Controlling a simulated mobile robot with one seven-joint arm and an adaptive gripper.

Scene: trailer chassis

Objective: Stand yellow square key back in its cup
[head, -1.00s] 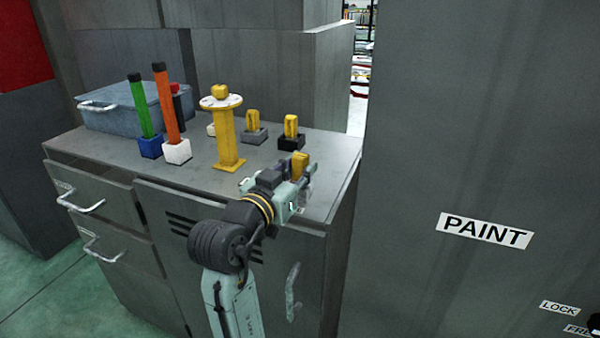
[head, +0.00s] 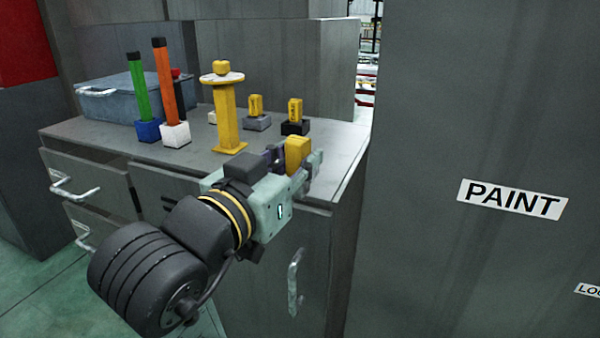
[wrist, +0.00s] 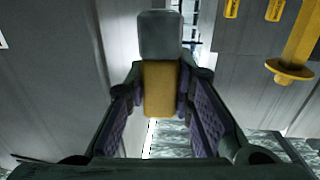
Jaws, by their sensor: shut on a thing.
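My gripper (head: 295,157) is shut on a yellow block-shaped key (head: 298,149), held above the front right part of the cabinet top. In the wrist view the key's yellow part (wrist: 160,88) sits between the two finger pads, with a grey end (wrist: 160,35) beyond it. Two other yellow keys stand in cups behind: one in a grey cup (head: 256,123), one in a black cup (head: 295,128). A small pale cup (head: 212,117) shows partly behind the yellow stand; its inside is hidden. I cannot tell which cup belongs to the held key.
A yellow stand (head: 228,120) with a round white top rises left of my gripper. A green stick (head: 140,90) in a blue cup and an orange stick (head: 165,85) in a white cup stand farther left, before a blue-grey box (head: 105,101). A PAINT cabinet (head: 470,120) borders the right.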

